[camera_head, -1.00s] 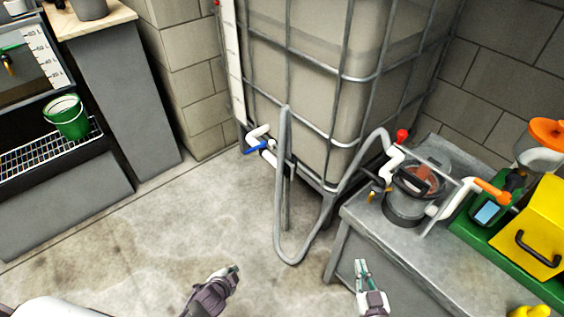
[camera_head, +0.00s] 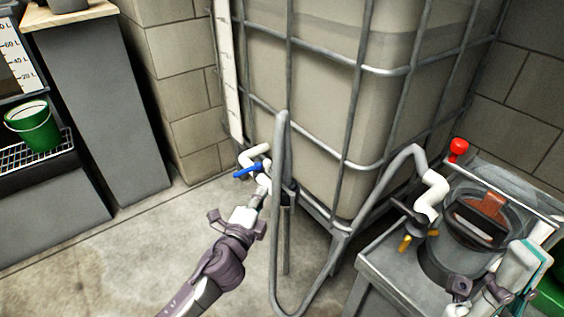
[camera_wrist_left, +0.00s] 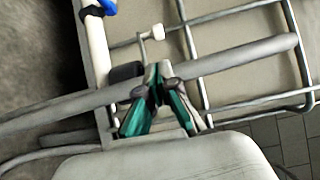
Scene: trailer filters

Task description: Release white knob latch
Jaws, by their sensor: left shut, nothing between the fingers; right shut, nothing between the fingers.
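In the left wrist view a small white knob (camera_wrist_left: 157,31) sits on a thin grey stem beside the tank's metal cage. My left gripper (camera_wrist_left: 158,72) is shut and empty, its fingertips below the knob in that picture and apart from it. In the head view my left gripper (camera_head: 259,196) reaches up to the white outlet pipe (camera_head: 252,155) with the blue lever (camera_head: 247,171) at the tank's foot. I cannot tell the knob clearly from the white fittings there. My right gripper (camera_head: 518,268) is shut at the lower right, in front of the metal bench's pot.
The caged tank (camera_head: 325,110) fills the middle. A grey hose (camera_head: 281,215) loops close to the right of my left gripper. The bench (camera_head: 385,280) holds a pot (camera_head: 452,262) and a red knob (camera_head: 459,147). A green bucket (camera_head: 34,126) stands at left. Floor at left is clear.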

